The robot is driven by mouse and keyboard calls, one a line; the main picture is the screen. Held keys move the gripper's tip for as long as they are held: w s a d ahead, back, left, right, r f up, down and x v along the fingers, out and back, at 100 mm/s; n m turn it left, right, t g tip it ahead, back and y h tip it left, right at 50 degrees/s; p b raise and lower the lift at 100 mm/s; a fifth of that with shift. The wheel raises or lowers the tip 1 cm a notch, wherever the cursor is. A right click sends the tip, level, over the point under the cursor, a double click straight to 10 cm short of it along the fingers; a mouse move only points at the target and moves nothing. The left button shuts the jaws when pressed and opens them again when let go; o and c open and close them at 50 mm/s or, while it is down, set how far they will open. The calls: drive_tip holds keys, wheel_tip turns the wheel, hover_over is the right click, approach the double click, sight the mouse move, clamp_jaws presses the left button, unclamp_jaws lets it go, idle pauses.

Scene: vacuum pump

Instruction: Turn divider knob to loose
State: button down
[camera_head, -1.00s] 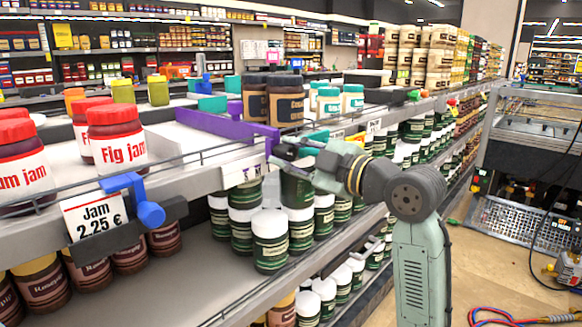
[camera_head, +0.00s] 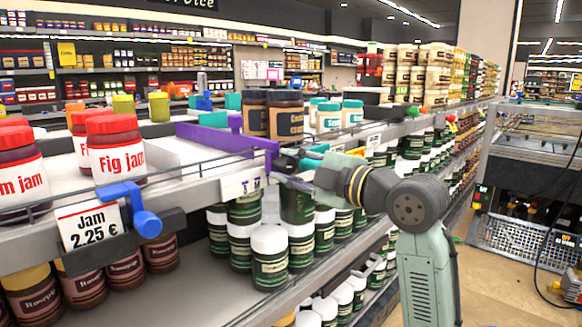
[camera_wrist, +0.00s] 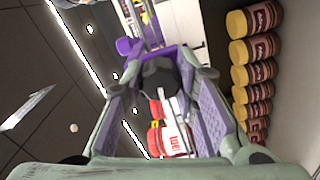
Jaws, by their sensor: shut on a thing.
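The purple divider (camera_head: 225,138) runs back from the shelf's front edge in the head view. Its front end meets my gripper (camera_head: 287,168). In the wrist view a dark round knob (camera_wrist: 161,80) sits between the fingers of my gripper (camera_wrist: 163,72), with purple divider parts (camera_wrist: 130,47) just beyond. My gripper is shut on this knob at the shelf front. The fingers cover the knob's sides, and the head view hides the knob behind them. I cannot read any mark for loose or tight.
A second divider with a blue knob (camera_head: 147,224) stands at the left, beside the jam price sign (camera_head: 90,227). Fig jam jars (camera_head: 116,150) stand on the upper shelf. Green-labelled jars (camera_head: 269,255) stand close below my gripper. The aisle floor at the right is partly clear.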

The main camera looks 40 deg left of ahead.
drive_tip(key=c, duration=1.2)
unclamp_jaws()
drive_tip(key=shift+c, duration=0.2)
drive_tip(key=shift+d, duration=0.1)
drive_tip(key=d, duration=1.1)
drive_tip(key=shift+s+d, duration=0.4)
drive_tip(key=shift+s, duration=0.05)
